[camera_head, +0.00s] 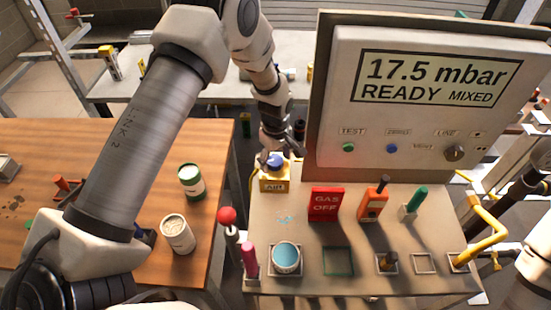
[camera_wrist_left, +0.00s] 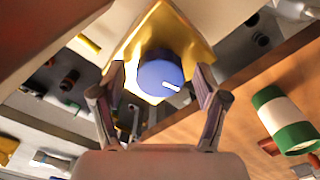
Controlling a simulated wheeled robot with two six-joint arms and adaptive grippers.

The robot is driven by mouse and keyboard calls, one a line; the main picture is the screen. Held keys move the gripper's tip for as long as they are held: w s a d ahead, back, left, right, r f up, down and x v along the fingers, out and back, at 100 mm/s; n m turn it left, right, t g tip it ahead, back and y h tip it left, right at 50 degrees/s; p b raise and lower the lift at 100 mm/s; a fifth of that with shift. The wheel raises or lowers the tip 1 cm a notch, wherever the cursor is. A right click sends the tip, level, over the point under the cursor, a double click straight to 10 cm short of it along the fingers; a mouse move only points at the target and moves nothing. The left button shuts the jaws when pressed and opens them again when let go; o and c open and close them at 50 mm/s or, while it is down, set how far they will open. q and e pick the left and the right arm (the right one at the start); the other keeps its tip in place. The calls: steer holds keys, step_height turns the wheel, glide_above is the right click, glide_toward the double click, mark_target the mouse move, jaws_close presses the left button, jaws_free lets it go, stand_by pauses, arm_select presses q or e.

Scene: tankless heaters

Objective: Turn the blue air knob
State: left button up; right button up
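The blue air knob (camera_head: 275,161) sits on a yellow block labelled AIR (camera_head: 273,181) at the left end of the heater bench. In the left wrist view the round blue knob (camera_wrist_left: 160,74) has a white pointer mark aimed to the right and slightly down. My left gripper (camera_head: 277,150) reaches down to the knob from behind. In the left wrist view its fingers (camera_wrist_left: 160,84) are open, one on each side of the knob, with a gap showing on both sides. In the head view the fingers partly hide the knob. My right gripper is not in view.
A panel (camera_head: 430,100) reading 17.5 mbar, READY, MIXED stands behind the bench. A red GAS OFF sign (camera_head: 327,203), a red-balled lever (camera_head: 227,217) and a blue-topped can (camera_head: 286,257) are near. A wooden table (camera_head: 110,140) with cans lies left.

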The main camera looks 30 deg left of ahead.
mark_target(275, 161)
arm_select(q)
step_height(275, 161, up, 12)
stand_by(0.5)
stand_by(0.3)
